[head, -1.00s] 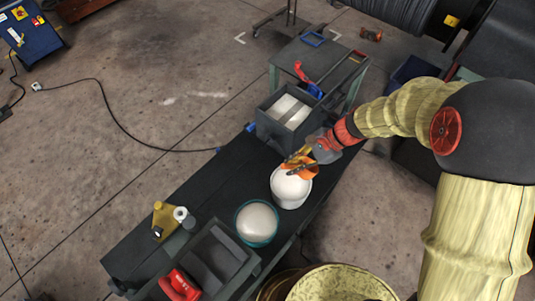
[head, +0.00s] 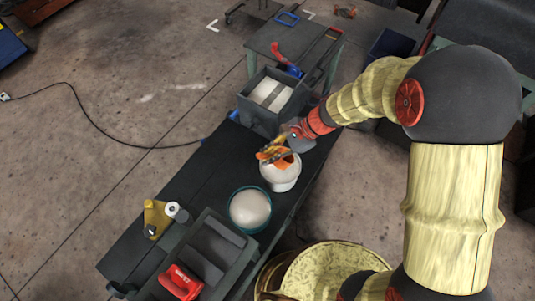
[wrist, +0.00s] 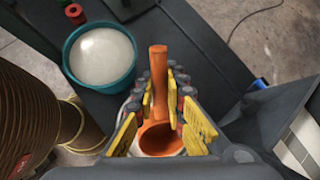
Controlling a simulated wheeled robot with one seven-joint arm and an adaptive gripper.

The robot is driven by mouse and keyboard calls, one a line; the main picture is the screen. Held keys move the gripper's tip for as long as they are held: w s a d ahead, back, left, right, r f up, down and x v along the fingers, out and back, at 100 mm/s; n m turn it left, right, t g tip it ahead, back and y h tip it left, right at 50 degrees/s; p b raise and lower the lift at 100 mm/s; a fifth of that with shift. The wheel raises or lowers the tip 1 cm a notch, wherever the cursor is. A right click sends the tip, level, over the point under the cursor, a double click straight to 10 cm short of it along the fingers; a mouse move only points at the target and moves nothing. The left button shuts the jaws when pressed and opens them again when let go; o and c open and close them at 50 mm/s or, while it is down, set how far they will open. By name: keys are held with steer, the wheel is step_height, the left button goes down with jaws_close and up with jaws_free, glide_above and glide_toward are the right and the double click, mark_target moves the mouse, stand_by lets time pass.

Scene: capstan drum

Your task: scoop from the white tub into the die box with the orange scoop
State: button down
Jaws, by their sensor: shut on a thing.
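The white tub (head: 283,176) stands on the dark bench and holds pale material. My gripper (head: 273,151) is over its far rim, shut on the orange scoop (head: 283,161). In the wrist view the scoop's handle (wrist: 158,75) points up between the yellow finger pads, and its round bowl (wrist: 160,138) is at the bottom. I cannot tell whether the bowl holds anything or touches the material. The tub is mostly hidden there. The grey die box (head: 243,104), with a white filling split by a strip, is just beyond the tub.
A teal tub (head: 231,213) of white material stands nearer on the bench. A grey divided tray (head: 238,262) with a red item (head: 180,283) and a yellow tool (head: 156,218) are at the near end. A small table (head: 258,45) stands behind the die box.

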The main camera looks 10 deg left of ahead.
step_height(320, 180, down, 7)
steer(key=b, duration=0.4)
steer(key=shift+r+b, duration=0.15)
steer(key=shift+b, duration=0.2)
steer(key=shift+r, duration=0.1)
stand_by(1.2)
steer(key=shift+r+p, duration=2.85)
steer(key=shift+r, duration=0.9)
steer(key=shift+r+t+h+p, duration=0.3)
steer(key=shift+t+h+p, duration=0.15)
steer(key=shift+p, duration=0.45)
steer(key=shift+s+r+t+h+p, duration=0.1)
steer(key=shift+t+h+p, duration=0.15)
steer(key=shift+h+p, duration=0.35)
steer(key=t+h+p, duration=0.1)
steer(key=p, duration=0.3)
steer(key=shift+r+n+h, duration=0.1)
steer(key=shift+n+h, duration=0.15)
steer(key=shift+n, duration=0.05)
steer(key=shift+t+p, duration=0.3)
steer(key=shift+p, duration=0.5)
